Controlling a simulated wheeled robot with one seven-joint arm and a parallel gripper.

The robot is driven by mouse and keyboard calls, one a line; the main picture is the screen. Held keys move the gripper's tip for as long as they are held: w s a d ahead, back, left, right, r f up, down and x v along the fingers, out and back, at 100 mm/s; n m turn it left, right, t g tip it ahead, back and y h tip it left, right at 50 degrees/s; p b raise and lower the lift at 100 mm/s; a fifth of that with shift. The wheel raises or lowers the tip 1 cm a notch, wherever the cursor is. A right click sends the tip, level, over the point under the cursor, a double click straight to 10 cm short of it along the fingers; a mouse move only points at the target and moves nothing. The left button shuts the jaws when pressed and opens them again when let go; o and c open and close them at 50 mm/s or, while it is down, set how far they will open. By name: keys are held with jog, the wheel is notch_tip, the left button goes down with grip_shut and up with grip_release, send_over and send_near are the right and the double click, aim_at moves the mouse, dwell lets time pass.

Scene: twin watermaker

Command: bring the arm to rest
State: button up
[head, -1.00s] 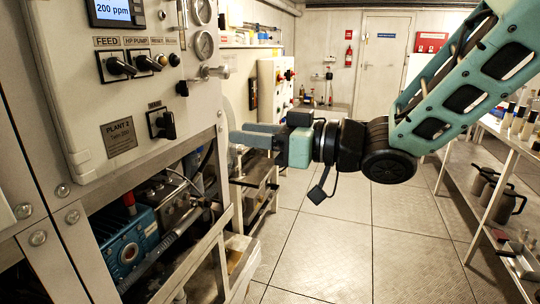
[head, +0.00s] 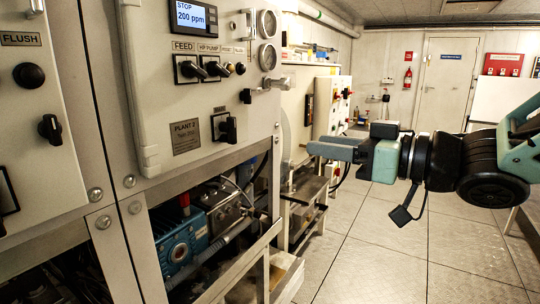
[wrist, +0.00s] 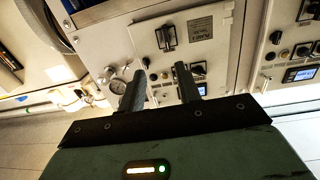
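My gripper (head: 322,150) is to the right of the Plant 2 panel (head: 165,95), pointing left and clear of it, with nothing held. In the wrist view my gripper (wrist: 160,85) shows its two dark fingers apart with an empty gap between them. The panel (wrist: 222,55) appears upside down beyond the fingers there. My arm reaches in from the right edge of the head view, where most of it is cut off.
Panel knobs (head: 229,130) and gauges (head: 268,57) stick out at left. Below them a metal frame holds a blue pump (head: 178,245). A low shelf (head: 305,190) stands behind the gripper. The floor (head: 380,255) at right is clear, towards a white door (head: 447,80).

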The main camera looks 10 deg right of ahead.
notch_tip(320, 180, down, 7)
jog(key=s+m+g+h+p, duration=0.25)
jog(key=h+p, duration=0.25)
jog(key=h, duration=0.3)
jog(key=s+f+g+h+p, duration=0.2)
jog(key=s+g, duration=0.2)
jog(key=s, duration=0.4)
jog(key=s+f+g+h+p, duration=0.2)
jog(key=s+g, duration=0.3)
jog(key=s, duration=0.4)
jog(key=shift+s+a+f+h, duration=0.15)
jog(key=shift+a+f+h, duration=0.05)
jog(key=shift+h, duration=0.1)
